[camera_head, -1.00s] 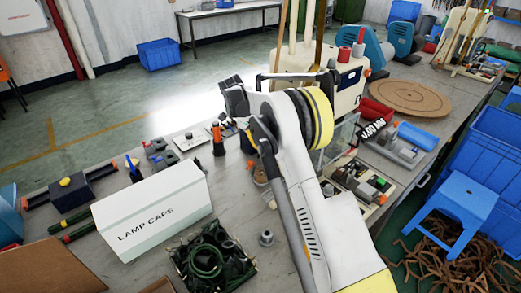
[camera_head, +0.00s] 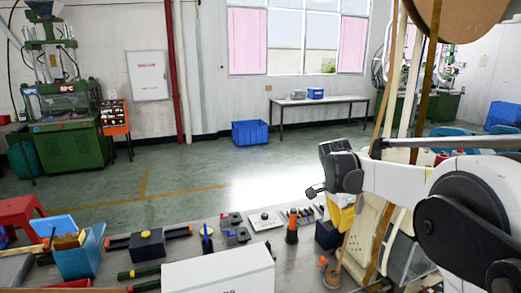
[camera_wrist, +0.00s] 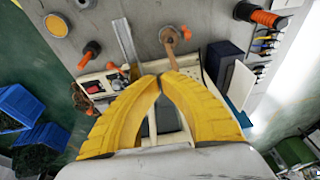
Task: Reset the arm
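My arm comes in from the right in the head view, stretched toward the picture's middle above the bench. My gripper (camera_head: 341,216) hangs at its end, its yellow fingers pointing down beside a tall machine stand. In the wrist view the two yellow fingers of my gripper (camera_wrist: 161,77) lean together and their tips meet or nearly meet. I see nothing held between them. A brown stick (camera_wrist: 171,57) with a round end shows just beyond the tips, over the grey bench.
The bench (camera_head: 215,250) holds a white box (camera_head: 220,273), an orange-black tool (camera_head: 291,231), a dark box with a yellow knob (camera_head: 147,243) and small parts. The tall wooden poles (camera_head: 425,80) stand close to my arm. Open floor (camera_head: 190,185) lies behind the bench.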

